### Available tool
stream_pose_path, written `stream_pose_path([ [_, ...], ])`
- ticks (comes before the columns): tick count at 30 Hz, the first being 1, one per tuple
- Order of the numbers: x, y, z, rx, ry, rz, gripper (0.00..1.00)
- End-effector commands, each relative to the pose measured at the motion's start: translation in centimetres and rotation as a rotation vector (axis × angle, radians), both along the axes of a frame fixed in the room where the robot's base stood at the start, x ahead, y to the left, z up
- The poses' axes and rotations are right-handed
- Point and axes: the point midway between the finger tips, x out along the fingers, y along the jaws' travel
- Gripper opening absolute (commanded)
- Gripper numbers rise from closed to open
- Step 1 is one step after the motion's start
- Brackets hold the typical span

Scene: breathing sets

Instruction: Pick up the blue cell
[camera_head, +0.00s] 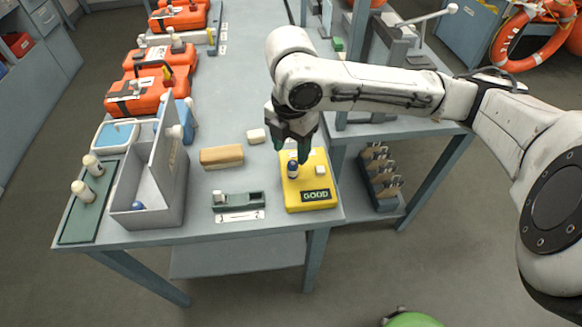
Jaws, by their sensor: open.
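A small blue cell with a pale top (293,170) stands upright on the yellow tester (309,202), left of its middle. The tester's display reads "GOOD". My gripper (291,152) points down just above and behind the cell, with its dark fingers apart. The fingers seem close around the cell's upper end; I cannot tell whether they touch it. A second rounded blue item (137,205) shows inside the grey open box (160,213) at the left; most of it is hidden by the box wall.
Left of the tester are a dark green holder (237,200) and a tan block (221,157). Two cream-topped cells stand on a green mat (75,226) at the far left. Orange cases (152,92) line the table's left side. A grey stand is behind right.

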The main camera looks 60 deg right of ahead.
Motion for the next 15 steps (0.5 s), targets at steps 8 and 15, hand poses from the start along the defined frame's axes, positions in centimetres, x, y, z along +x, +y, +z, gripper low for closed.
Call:
stream_pose_path([
  [8, -0.5, 0.1, -3.0, 0.002, 0.002, -0.001, 0.57],
  [15, -0.4, 0.1, -5.3, 0.000, 0.000, -0.001, 0.57],
])
